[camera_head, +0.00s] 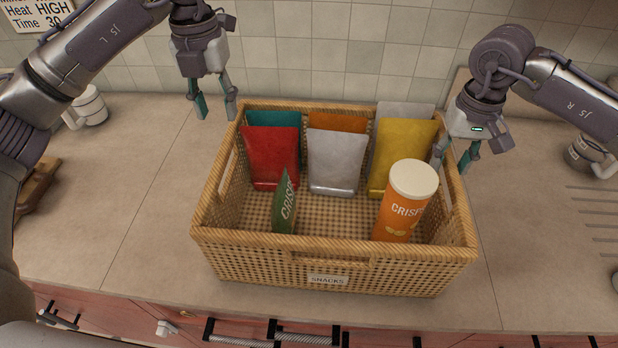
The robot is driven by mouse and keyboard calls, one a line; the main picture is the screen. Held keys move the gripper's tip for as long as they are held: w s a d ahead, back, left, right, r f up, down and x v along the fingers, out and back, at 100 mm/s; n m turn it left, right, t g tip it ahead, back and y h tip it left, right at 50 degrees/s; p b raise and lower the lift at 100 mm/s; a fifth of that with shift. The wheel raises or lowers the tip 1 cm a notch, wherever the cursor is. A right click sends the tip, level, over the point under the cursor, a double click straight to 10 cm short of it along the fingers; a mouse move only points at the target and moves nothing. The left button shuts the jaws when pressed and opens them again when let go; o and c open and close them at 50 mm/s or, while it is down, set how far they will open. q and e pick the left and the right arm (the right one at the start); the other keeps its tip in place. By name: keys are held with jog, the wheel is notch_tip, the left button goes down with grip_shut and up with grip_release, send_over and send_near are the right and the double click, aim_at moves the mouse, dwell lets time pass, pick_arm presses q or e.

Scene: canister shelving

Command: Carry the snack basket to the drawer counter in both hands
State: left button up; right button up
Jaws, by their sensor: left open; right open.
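The snack basket (225,252) is a tan woven box with a "SNACKS" label on its front, standing on the counter (110,220) near its front edge. It holds several bags, a green packet (285,205) marked "CRISPS" and an orange can (404,205) with a cream lid. Handle slots show in its side walls. My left gripper (215,110) is open and empty, above the basket's back left corner, apart from it. My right gripper (455,164) is open at the right wall's rim, its fingers on either side of it; whether they touch it I cannot tell.
A white mug (90,106) stands at the left and another cup (588,152) at the right. A wooden item (38,185) lies at the left edge. Drawers with dark handles (300,338) run below the counter. Counter beside the basket is clear.

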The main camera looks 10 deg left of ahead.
jog(key=shift+r, duration=0.4)
pick_arm(q)
notch_tip(320, 180, up, 3)
jog(key=shift+f, duration=0.15)
pick_arm(e)
notch_tip(320, 180, up, 11)
jog(key=shift+r, duration=0.15)
